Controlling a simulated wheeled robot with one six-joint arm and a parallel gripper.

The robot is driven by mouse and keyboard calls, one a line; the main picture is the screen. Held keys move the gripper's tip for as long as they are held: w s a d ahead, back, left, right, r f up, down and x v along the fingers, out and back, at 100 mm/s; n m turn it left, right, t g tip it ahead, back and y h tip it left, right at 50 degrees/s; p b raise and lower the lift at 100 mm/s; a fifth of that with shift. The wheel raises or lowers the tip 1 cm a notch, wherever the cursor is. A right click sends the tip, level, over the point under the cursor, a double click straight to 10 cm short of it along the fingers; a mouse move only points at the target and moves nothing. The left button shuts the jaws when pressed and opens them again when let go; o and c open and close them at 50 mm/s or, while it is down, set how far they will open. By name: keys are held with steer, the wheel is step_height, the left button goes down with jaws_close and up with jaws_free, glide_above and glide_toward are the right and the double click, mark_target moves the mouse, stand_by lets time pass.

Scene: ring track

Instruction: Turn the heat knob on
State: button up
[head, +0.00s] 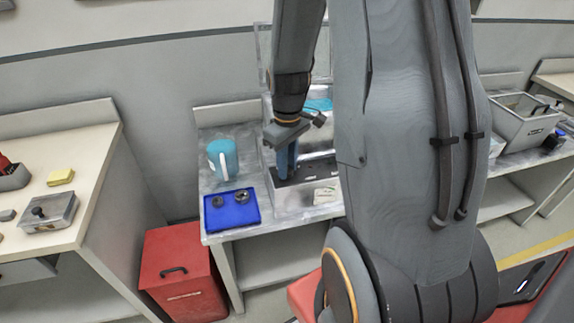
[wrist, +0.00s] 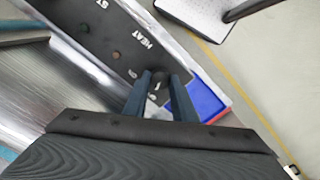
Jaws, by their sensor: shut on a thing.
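The heat knob (wrist: 159,78) is a small dark knob near the end of a dark control panel (wrist: 105,40). White lettering reading "HEAT" is beside it in the wrist view. My gripper (wrist: 160,88) has its two blue-grey fingers on either side of the knob and is shut on it. In the head view my gripper (head: 285,172) points down at the front of the grey machine, and the knob is hidden there. A reddish dot and a greenish dot also show on the panel. I cannot tell which way the knob's pointer is turned.
A blue tray (head: 240,219) with two dark round parts lies left of the machine on the bench, with a blue mug (head: 230,158) behind it. A red bin (head: 178,268) stands on the floor. My arm blocks much of the right side.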

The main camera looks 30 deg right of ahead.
steer(key=shift+m, duration=0.4)
steer(key=m+p, duration=0.1)
steer(key=m, duration=0.1)
steer(key=shift+r+m, duration=0.1)
steer(key=shift+m, duration=0.3)
steer(key=m+p, duration=0.1)
steer(key=m, duration=0.2)
steer(key=shift+m, duration=0.3)
steer(key=m, duration=0.3)
steer(key=shift+p, duration=0.4)
steer(key=shift+w+d+m, duration=0.1)
steer(key=shift+m, duration=1.7)
steer(key=o, duration=1)
steer(key=shift+o, duration=0.2)
